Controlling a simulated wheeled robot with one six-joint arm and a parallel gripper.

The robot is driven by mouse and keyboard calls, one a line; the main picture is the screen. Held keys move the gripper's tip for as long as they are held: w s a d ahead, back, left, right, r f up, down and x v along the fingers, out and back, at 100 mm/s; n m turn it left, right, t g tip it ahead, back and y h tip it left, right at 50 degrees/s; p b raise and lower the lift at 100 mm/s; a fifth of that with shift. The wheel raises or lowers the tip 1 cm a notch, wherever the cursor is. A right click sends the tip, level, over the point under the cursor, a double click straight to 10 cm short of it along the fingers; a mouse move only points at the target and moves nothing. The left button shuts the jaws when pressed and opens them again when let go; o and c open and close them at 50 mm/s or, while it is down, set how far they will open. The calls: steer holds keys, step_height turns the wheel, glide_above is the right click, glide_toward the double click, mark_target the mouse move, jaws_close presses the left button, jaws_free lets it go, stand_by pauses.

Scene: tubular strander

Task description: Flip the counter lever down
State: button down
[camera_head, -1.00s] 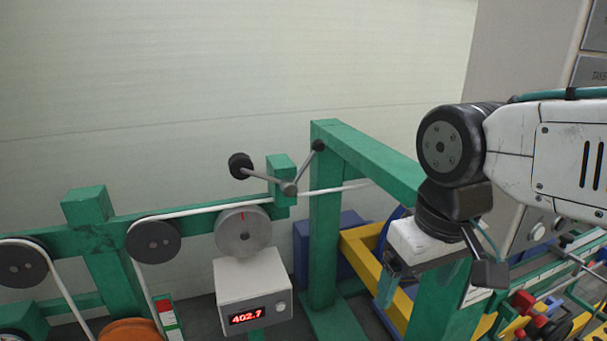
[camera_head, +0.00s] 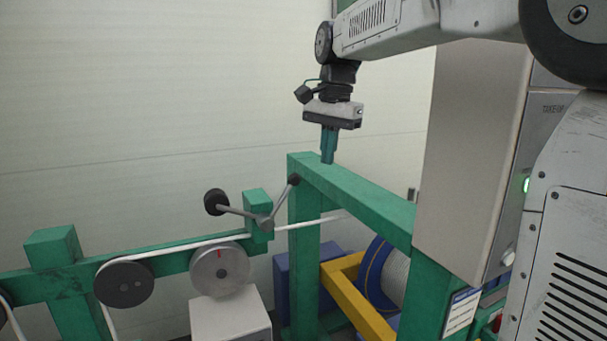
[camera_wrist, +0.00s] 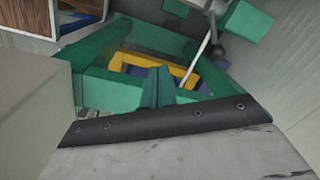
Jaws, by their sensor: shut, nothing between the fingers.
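The counter lever (camera_head: 238,212) sits on a green block at the end of the machine's horizontal beam. From a grey hub, one rod reaches left to a large black knob and another reaches up and right to a small dark ball. It is likely the lever part at the upper right in the wrist view (camera_wrist: 213,36). My gripper (camera_head: 327,160) points down with its teal fingers together and empty. In the head view it appears above and right of the lever, over the green frame's upper corner. Its fingers also show in the wrist view (camera_wrist: 158,88).
A green frame (camera_head: 360,195) runs from beside the lever toward a tall grey cabinet (camera_head: 470,150) on the right. Below are a grey wheel (camera_head: 220,269), a white counter box (camera_head: 230,318) and a yellow frame (camera_head: 350,300). The space before the pale wall is free.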

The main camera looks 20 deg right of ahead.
steer(key=w+d+m, duration=0.4)
steer(key=w, duration=0.7)
steer(key=shift+w+m, duration=0.15)
steer(key=shift+m, duration=0.15)
steer(key=shift+f, duration=0.1)
steer(key=a+f, duration=0.4)
steer(key=f, duration=0.4)
steer(key=shift+a, duration=0.3)
steer(key=shift+a, duration=0.1)
